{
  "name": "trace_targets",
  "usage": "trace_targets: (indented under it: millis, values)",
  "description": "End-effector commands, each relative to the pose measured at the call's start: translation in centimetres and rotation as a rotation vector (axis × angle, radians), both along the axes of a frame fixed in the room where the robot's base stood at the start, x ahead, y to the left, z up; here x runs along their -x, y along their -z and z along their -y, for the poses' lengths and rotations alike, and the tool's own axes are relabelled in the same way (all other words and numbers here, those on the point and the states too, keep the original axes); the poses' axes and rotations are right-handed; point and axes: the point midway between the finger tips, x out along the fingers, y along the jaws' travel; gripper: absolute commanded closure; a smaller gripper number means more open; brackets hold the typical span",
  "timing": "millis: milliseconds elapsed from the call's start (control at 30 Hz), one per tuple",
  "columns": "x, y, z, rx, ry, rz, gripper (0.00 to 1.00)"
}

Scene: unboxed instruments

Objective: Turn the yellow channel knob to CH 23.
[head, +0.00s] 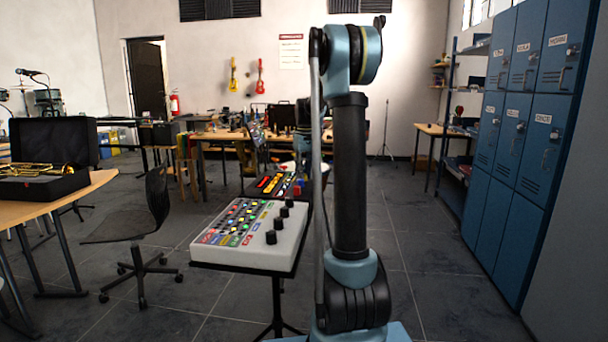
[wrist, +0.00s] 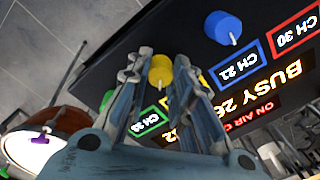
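The yellow channel knob (wrist: 160,68) shows in the wrist view between the two fingertips of my gripper (wrist: 161,64), on a dark panel (wrist: 170,40). The fingers cover its sides, and I cannot tell whether they touch it. The yellow frame (wrist: 206,82) beside it is mostly behind the right finger, so its channel number is not readable. In the head view, the dark panel with lit displays (head: 268,183) stands behind the white console, partly hidden by my arm. My gripper cannot be made out there.
A blue knob (wrist: 222,27) with a CH 21 display (wrist: 236,64) sits right of the yellow one. A green knob (wrist: 107,100) is left of the fingers. The white console (head: 250,236) stands nearer in the head view.

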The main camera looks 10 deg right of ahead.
Motion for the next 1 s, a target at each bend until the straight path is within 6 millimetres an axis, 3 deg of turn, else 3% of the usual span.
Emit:
trace_targets:
  millis: [233,533,867,900,967,1000]
  values:
    - [-0.01,-0.01,0.14,0.0,0.018,0.0,1.0]
    - [0.0,-0.01,0.17,0.001,0.164,0.001,1.0]
    - [0.0,-0.02,0.17,0.001,0.176,0.0,1.0]
    - [0.0,-0.02,0.17,0.001,0.176,0.0,0.7]
    - [0.0,-0.02,0.16,0.001,0.176,0.0,0.58]
    - [0.0,-0.01,0.16,0.001,0.176,0.0,0.58]
